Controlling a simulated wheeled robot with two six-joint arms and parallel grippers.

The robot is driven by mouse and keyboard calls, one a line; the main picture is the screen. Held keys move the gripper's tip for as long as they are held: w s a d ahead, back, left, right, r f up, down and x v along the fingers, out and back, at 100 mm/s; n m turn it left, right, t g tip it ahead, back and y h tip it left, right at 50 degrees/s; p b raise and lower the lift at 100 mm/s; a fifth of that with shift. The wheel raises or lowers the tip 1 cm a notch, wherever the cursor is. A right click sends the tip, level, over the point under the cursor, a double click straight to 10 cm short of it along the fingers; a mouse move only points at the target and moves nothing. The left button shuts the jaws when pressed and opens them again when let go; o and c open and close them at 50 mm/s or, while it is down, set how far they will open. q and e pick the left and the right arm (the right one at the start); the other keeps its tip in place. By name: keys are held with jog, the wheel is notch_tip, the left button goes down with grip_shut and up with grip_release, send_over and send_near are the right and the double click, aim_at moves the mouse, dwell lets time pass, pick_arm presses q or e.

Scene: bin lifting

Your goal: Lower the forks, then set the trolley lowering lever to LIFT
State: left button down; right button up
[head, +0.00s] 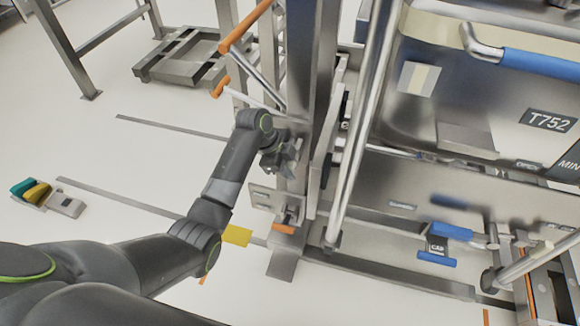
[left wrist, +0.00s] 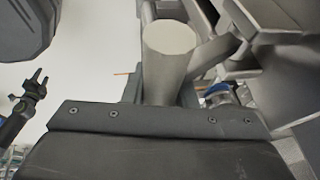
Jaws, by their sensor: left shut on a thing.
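My left gripper (head: 291,158) is at the side of the upright steel mast (head: 311,90) and is shut on a part there. The held part is mostly hidden by the gripper, so I cannot tell which lever it is. In the left wrist view a grey cylindrical post (left wrist: 168,55) stands close beyond my gripper's dark body. A lever with an orange grip (head: 220,87) is above my gripper, and a small orange-ended lever (head: 284,228) is low on the mast. I cannot make out the forks. My right gripper (left wrist: 37,84) shows small in the left wrist view, fingers apart.
The steel bin marked T752 (head: 480,100) is right of the mast. A long orange-ended handle (head: 246,25) slants above. A low metal pallet (head: 180,58) stands at the back. Coloured blocks (head: 35,192) lie on the floor at left. The floor between is clear.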

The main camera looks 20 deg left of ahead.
pick_arm(q)
jog(key=shift+f, duration=0.15)
pick_arm(e)
jog(key=shift+w, duration=0.2)
jog(key=w+a+r+b, duration=0.2)
jog(key=w+b, duration=0.7)
jog(key=b, duration=0.1)
pick_arm(q)
notch_tip(320, 180, down, 8)
jog(key=w+m+t+h+b, duration=0.1)
jog(key=t+b, duration=0.4)
jog(key=t, duration=0.5)
jog(key=shift+m+b, duration=0.3)
jog(key=shift+m, duration=0.5)
pick_arm(e)
jog(key=w+a+r+m+t+y, duration=0.1)
jog(key=w+a+r+y, duration=0.1)
jog(key=r, duration=1)
jog(key=shift+w+a+r+t, duration=0.15)
jog(key=shift+w+a+t, duration=0.25)
jog(key=shift+w, duration=0.3)
